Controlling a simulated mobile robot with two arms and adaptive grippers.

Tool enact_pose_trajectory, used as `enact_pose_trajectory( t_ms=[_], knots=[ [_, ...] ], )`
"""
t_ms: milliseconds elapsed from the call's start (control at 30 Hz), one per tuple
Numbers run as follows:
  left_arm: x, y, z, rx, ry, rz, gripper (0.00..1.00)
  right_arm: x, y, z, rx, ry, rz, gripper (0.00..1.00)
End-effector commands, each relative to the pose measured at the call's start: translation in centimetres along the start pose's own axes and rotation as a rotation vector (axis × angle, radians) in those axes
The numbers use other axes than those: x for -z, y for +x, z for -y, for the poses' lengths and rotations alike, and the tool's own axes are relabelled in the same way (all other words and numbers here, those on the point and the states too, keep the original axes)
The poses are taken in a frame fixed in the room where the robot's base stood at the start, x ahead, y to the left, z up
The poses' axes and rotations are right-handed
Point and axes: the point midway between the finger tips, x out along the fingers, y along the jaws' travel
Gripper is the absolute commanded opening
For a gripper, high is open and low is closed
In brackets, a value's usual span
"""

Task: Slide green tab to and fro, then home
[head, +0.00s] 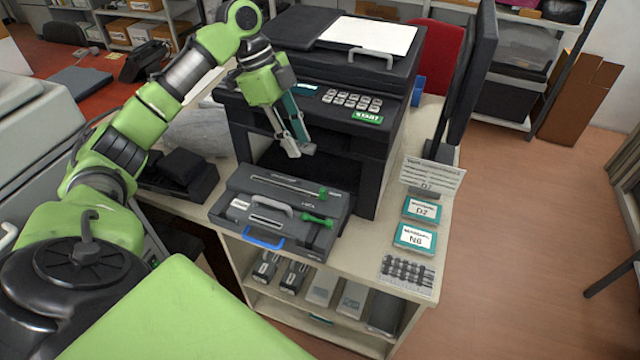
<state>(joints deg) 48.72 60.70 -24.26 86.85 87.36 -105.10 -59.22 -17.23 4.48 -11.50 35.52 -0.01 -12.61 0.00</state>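A dark grey drum unit (284,231) lies on the bench top in front of the black printer. A narrow slot runs along its upper part, and a small green tab (323,193) sits near that slot's right end. A larger green handle (318,219) lies below it on the same unit, and a blue handle (263,240) is at its front. My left gripper (300,152) hangs above and behind the unit, before the printer's open front. Its fingers come together at the tips with nothing seen between them. It is apart from the tab. My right gripper is not in view.
The black printer (385,150) stands close behind, with a dark opening. A monitor (474,75) and a sign holder (432,175) stand to the right. Two teal-labelled boxes (414,239) lie at the bench's right side. Cartridges fill the shelf below.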

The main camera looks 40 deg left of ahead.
Motion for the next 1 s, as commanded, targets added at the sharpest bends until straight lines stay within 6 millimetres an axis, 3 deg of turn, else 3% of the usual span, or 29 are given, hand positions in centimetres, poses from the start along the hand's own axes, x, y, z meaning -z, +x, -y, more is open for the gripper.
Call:
enact_pose_trajectory(
  t_ms=[167, 700, 1000],
  knots=[
    [0.6, 0.5, -0.4, -0.018, 0.006, -0.022, 0.28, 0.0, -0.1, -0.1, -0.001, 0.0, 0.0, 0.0],
    [0.8, 10.7, -0.6, -0.016, 0.006, -0.02, 0.28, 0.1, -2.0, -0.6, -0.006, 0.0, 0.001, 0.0],
    [0.8, 13.4, -0.5, -0.013, 0.006, -0.02, 0.28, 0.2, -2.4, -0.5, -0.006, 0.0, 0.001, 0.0]
  ],
)
